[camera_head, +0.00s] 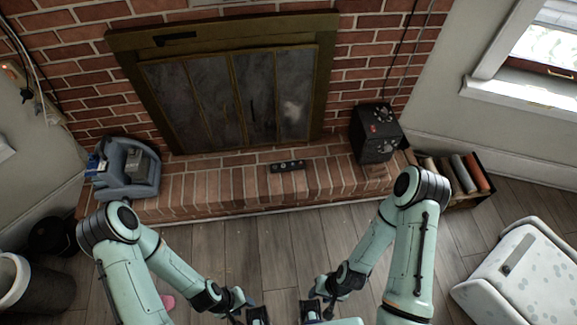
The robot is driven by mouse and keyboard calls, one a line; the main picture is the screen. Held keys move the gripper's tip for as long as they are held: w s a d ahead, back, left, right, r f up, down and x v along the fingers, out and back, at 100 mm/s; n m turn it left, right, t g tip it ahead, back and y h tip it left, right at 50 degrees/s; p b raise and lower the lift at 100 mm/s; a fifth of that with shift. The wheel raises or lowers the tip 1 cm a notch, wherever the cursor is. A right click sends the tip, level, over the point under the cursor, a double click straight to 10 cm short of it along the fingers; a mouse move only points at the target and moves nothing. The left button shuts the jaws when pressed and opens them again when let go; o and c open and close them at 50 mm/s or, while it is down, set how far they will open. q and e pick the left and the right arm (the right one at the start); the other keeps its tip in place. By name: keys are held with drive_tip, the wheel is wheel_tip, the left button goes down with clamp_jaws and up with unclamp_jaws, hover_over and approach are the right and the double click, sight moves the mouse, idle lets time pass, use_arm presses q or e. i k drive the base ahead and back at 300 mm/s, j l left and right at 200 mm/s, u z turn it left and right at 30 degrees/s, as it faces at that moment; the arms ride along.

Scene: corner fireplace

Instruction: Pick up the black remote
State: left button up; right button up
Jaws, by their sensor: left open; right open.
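The black remote (287,166) lies flat on the brick hearth (230,188), near the middle, in front of the fireplace doors. Its long side runs roughly left to right, and nothing covers it. My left gripper (257,315) is at the bottom edge of the head view, partly cut off, open and well short of the remote. My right gripper (310,312) is beside it to the right, also low in the view, open and apart from the remote.
A black box-shaped device (375,135) stands on the hearth's right end. A blue-grey bin with items (130,172) stands at the left end. The hearth around the remote is clear.

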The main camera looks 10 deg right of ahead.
sight(287, 167)
drive_tip(key=i+l, duration=0.7)
drive_tip(key=i+l+u, duration=0.1)
drive_tip(key=u, duration=0.3)
drive_tip(key=i+l+u, duration=0.2)
drive_tip(key=u, duration=0.2)
drive_tip(key=i+l+u, duration=0.1)
drive_tip(key=u, duration=0.3)
drive_tip(key=l+u, duration=0.1)
drive_tip(key=u, duration=0.4)
